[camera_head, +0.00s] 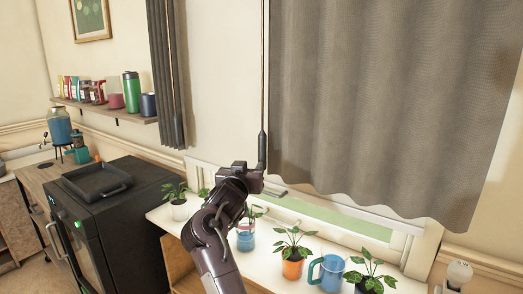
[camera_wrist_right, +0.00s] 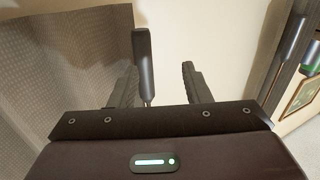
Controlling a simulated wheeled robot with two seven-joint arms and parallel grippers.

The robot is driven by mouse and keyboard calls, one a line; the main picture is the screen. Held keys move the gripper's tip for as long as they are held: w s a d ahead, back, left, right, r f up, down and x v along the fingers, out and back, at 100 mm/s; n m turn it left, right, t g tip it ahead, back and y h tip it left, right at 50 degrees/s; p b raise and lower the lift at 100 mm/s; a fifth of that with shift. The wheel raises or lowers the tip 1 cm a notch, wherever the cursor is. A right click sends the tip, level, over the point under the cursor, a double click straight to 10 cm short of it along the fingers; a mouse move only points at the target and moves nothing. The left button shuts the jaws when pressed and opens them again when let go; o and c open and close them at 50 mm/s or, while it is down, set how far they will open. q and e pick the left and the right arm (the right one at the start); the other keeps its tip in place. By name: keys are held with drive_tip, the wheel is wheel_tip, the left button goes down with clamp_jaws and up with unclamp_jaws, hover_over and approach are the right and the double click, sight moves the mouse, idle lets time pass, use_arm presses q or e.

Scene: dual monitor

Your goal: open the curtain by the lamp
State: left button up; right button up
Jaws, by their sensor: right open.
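The large grey curtain (camera_head: 390,90) hangs spread across the window on the right; it also shows in the wrist view (camera_wrist_right: 60,85). A dark pull rod (camera_head: 263,138) with a thicker lower end hangs at its left edge. My right gripper (camera_head: 258,182) is at the rod's lower end. In the wrist view, my right gripper (camera_wrist_right: 160,88) is open, and the rod (camera_wrist_right: 144,65) stands between its fingers, close to the left one; whether it touches is unclear. A small white rounded thing (camera_head: 459,273), perhaps the lamp's top, is at the lower right. My left gripper is out of view.
A white sill (camera_head: 168,222) below holds several potted plants, a jar and a blue mug (camera_head: 326,273). A second, gathered dark curtain (camera_head: 170,75) hangs to the left. A shelf (camera_head: 135,118) and a black oven (camera_head: 120,205) stand further left.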

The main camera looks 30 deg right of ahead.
sight(261, 147)
drive_tip(key=shift+m+g+h, duration=0.4)
drive_tip(key=shift+m+h, duration=0.3)
drive_tip(key=r, duration=0.1)
drive_tip(key=d+r, duration=0.1)
drive_tip(key=r, duration=0.1)
drive_tip(key=s+d+r, duration=0.1)
drive_tip(key=shift+r, duration=0.2)
drive_tip(key=p+x, duration=0.2)
drive_tip(key=x, duration=0.5)
drive_tip(key=shift+a+f, duration=0.15)
drive_tip(key=shift+w, duration=0.1)
drive_tip(key=shift+c, duration=0.4)
clamp_jaws()
